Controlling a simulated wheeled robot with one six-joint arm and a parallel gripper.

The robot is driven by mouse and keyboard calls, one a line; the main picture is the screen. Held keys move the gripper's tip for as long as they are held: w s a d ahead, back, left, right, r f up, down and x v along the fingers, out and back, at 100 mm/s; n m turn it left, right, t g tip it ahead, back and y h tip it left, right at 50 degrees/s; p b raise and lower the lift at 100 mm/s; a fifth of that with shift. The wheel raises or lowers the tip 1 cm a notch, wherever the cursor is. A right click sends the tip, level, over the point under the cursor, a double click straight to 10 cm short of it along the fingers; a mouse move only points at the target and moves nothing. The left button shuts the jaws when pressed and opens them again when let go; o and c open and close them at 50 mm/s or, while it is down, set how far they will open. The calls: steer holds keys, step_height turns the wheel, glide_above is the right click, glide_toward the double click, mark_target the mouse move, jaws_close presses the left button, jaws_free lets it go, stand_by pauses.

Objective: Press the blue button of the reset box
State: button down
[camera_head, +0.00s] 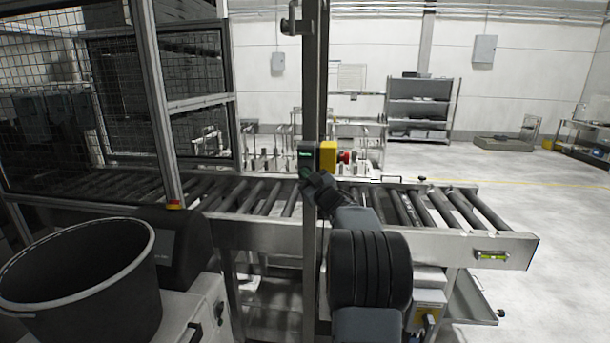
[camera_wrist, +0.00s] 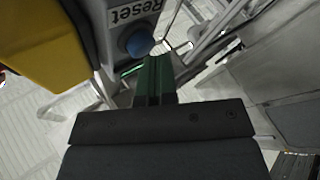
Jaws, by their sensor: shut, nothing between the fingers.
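The reset box is a grey box on the upright post; its front (camera_head: 308,157) shows in the head view, just above my gripper. In the wrist view the box's "Reset" label (camera_wrist: 133,12) reads upside down, with the round blue button (camera_wrist: 139,41) beside it. My gripper (camera_wrist: 157,58) is shut and empty. Its fingertips are close to the blue button in the wrist view; I cannot tell whether they touch it. In the head view my gripper (camera_head: 312,180) is at the post, and the blue button is not visible there.
A yellow box (camera_head: 328,156) with a red button (camera_head: 345,157) sits right beside the reset box. The post (camera_head: 314,80) stands before a roller conveyor (camera_head: 440,208). A mesh guard (camera_head: 130,90) and a black bin (camera_head: 85,270) are on the left. Open floor lies at right.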

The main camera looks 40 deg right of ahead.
steer(key=shift+s+a+b, duration=0.45)
steer(key=shift+s+a, duration=0.1)
steer(key=shift+s+a+b, duration=1.4)
steer(key=shift+s+a, duration=0.3)
steer(key=shift+s, duration=0.1)
